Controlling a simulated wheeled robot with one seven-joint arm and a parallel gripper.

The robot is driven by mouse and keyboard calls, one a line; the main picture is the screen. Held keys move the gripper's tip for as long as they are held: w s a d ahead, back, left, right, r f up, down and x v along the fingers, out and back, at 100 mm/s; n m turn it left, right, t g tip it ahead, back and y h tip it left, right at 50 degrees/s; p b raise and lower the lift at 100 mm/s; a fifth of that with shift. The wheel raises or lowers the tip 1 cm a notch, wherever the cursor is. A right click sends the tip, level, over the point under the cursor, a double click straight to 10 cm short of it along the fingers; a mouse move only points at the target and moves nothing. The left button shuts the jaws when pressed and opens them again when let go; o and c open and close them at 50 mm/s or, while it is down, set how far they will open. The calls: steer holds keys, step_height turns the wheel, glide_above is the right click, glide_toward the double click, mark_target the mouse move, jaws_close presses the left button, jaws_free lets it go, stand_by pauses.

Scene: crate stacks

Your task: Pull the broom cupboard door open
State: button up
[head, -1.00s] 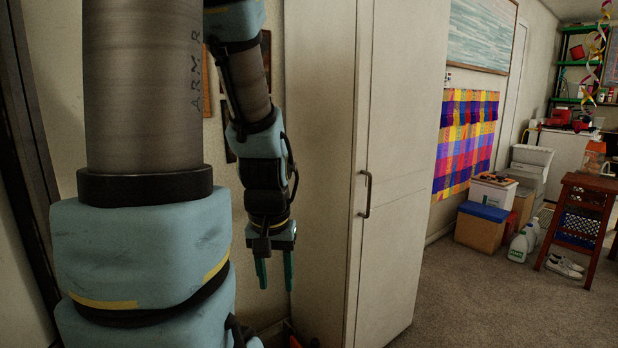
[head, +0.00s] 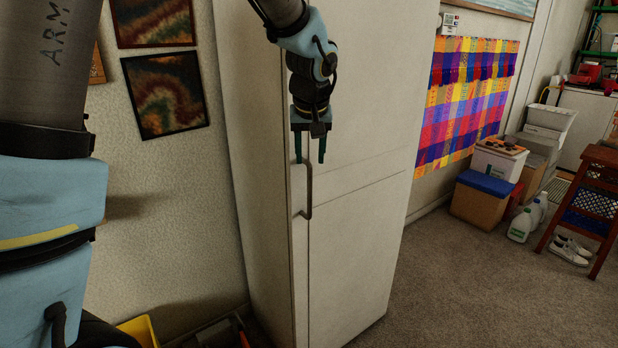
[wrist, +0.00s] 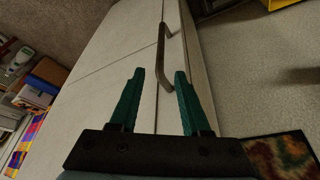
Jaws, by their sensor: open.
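The broom cupboard is tall and off-white, and its door (head: 365,240) looks shut in the head view. A dark bar handle (head: 309,192) stands upright near the door's left edge. The handle also shows in the wrist view (wrist: 161,55), beyond the fingertips and between their lines. My gripper (head: 310,160) is open and empty, pointing down at the handle's upper end in the head view. In the wrist view its two green fingers (wrist: 158,75) are spread apart. They appear short of the handle; I cannot tell the exact gap.
Carpet (head: 450,290) lies clear in front and to the right of the cupboard. A cardboard box with a blue lid (head: 482,200), white jugs (head: 520,225) and a wooden stool (head: 590,205) stand further right. A yellow bin (head: 140,330) is at the lower left.

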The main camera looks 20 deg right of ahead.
mark_target(309, 175)
steer(key=p+x, duration=0.1)
steer(key=x, duration=0.7)
steer(key=shift+f+p, duration=0.35)
steer(key=shift+f, duration=0.05)
steer(key=shift+c, duration=0.2)
jaws_close()
stand_by(0.7)
